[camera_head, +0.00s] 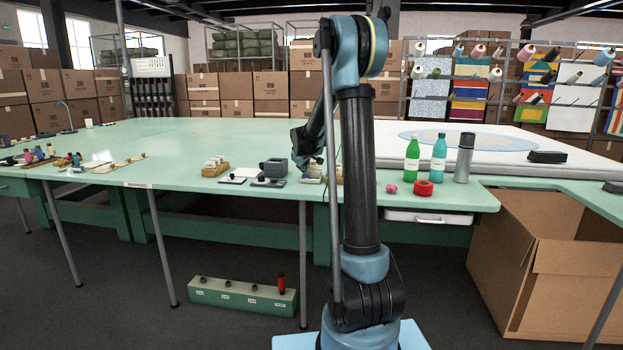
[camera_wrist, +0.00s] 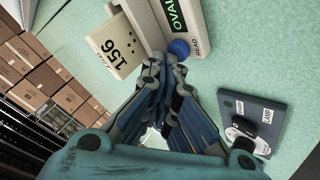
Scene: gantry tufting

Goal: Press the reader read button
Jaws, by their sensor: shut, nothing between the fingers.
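The reader (camera_wrist: 190,14) is a beige block at the top of the wrist view, with a dark display showing green letters "OVAL". Its round blue read button (camera_wrist: 179,48) has a label beside it ending in "EAD". My gripper (camera_wrist: 164,68) is shut and empty, its fingertips just below the button in the picture. A small gap seems to show, but I cannot tell the depth or whether they touch.
A beige block marked 156 (camera_wrist: 118,45) stands left of the reader. A dark switch panel (camera_wrist: 253,118) with a "LAMP" label lies at right, close to my gripper. In the head view, bottles (camera_head: 412,158) and a red roll (camera_head: 424,188) stand right of my arm.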

